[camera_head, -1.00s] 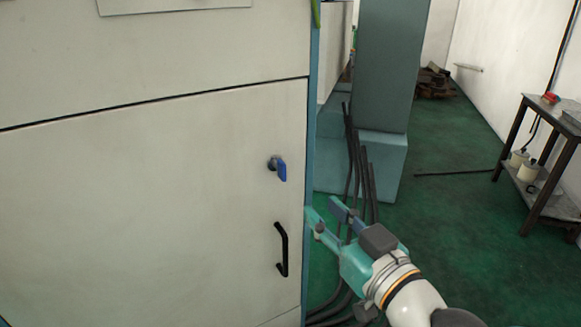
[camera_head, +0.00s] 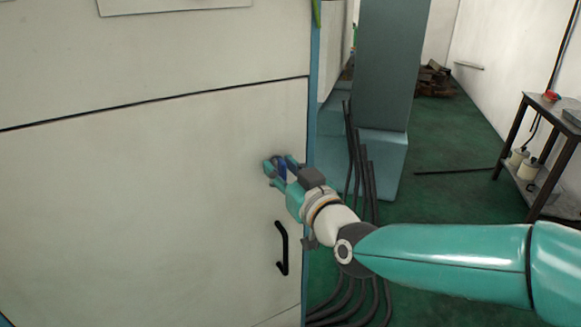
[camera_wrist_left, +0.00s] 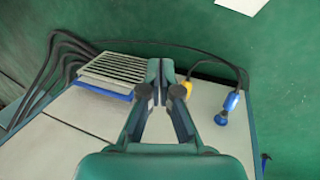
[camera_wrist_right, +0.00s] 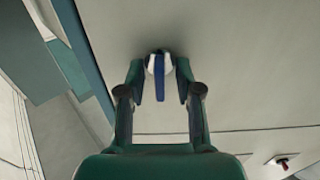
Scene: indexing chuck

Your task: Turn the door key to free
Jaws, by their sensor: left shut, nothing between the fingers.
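The blue door key (camera_head: 282,170) sits in its round lock on the pale cabinet door (camera_head: 150,200), above the black handle (camera_head: 281,248). My right gripper (camera_head: 279,168) is at the key, one finger on each side of it. In the right wrist view the blue key (camera_wrist_right: 160,75) stands between the open fingers (camera_wrist_right: 160,80), in front of the white lock face, with a gap on both sides. My left gripper (camera_wrist_left: 161,75) shows only in the left wrist view; its fingertips meet and it is empty.
Dark cables (camera_head: 365,185) hang beside the cabinet's right edge. A side table (camera_head: 550,150) stands at the right, with green floor between. In the left wrist view, a vented block (camera_wrist_left: 120,75), a blue plug (camera_wrist_left: 228,105) and a yellow connector (camera_wrist_left: 187,88) lie near the left gripper.

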